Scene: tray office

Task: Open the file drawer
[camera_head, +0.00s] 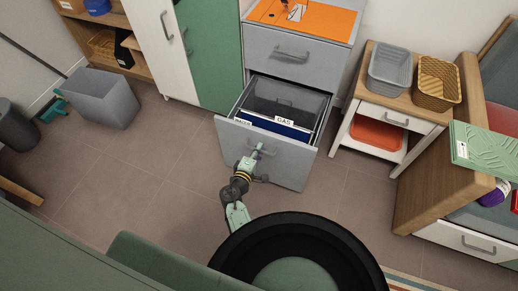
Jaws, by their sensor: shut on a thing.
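The file drawer (285,171) is the lower drawer of a grey cabinet (295,50). It stands pulled well out towards me, and its inside shows. Hanging files (280,124) are in it, with a white label reading "GAS" and another label at the left. My gripper (257,152) is at the drawer's front face, shut on the drawer handle (264,151). The gripper covers part of the handle, so its fingertips are hard to make out.
The upper drawer (289,58) is closed, with an orange mat (305,18) on top of the cabinet. A side table (390,115) with baskets stands to the right. A grey bin (101,98) is at the left. The floor (180,165) left of the drawer is clear.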

